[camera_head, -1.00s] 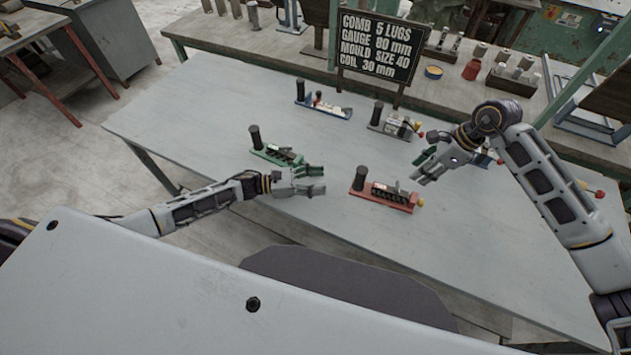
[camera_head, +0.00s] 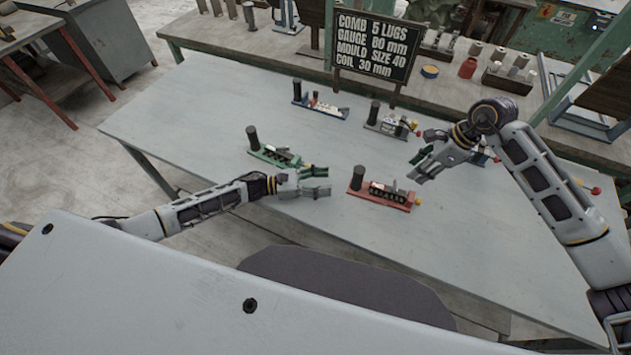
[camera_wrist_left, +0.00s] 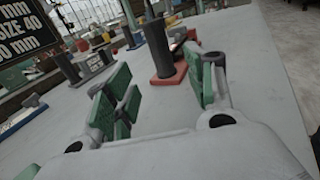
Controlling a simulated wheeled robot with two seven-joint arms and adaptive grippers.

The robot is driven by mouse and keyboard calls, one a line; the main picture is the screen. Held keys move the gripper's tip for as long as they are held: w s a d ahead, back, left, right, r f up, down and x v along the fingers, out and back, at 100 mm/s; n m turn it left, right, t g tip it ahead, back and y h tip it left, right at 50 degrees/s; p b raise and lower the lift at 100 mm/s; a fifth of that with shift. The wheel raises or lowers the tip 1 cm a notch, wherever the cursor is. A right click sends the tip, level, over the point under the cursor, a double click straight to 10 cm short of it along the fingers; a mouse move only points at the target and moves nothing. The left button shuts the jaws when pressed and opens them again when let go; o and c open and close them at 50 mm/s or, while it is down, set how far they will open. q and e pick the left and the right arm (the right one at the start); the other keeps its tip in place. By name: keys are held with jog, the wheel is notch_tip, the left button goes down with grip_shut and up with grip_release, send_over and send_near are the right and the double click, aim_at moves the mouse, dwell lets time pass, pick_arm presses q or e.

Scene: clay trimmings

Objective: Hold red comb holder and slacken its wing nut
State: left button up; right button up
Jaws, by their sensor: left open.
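The red comb holder (camera_head: 381,194) lies on the grey table, with an upright dark cylinder (camera_head: 357,177) at its left end and a dark comb on top. A small yellow part (camera_head: 418,200) shows at its right end; I cannot make out whether it is the wing nut. My left gripper (camera_head: 322,182) is open and empty, just left of the holder and apart from it. In the left wrist view the red base (camera_wrist_left: 168,78) and cylinder appear beyond the open green-padded fingers (camera_wrist_left: 165,95). My right gripper (camera_head: 417,166) is open and empty, above and right of the holder.
A green holder (camera_head: 275,155) lies close behind my left gripper. A blue holder (camera_head: 320,106) and a grey one (camera_head: 390,123) stand further back; another is partly hidden behind my right gripper. A black sign (camera_head: 374,47) stands at the back. The table's front is clear.

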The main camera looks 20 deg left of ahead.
aim_at(357, 178)
pick_arm(q)
jog(key=shift+x, duration=5.5)
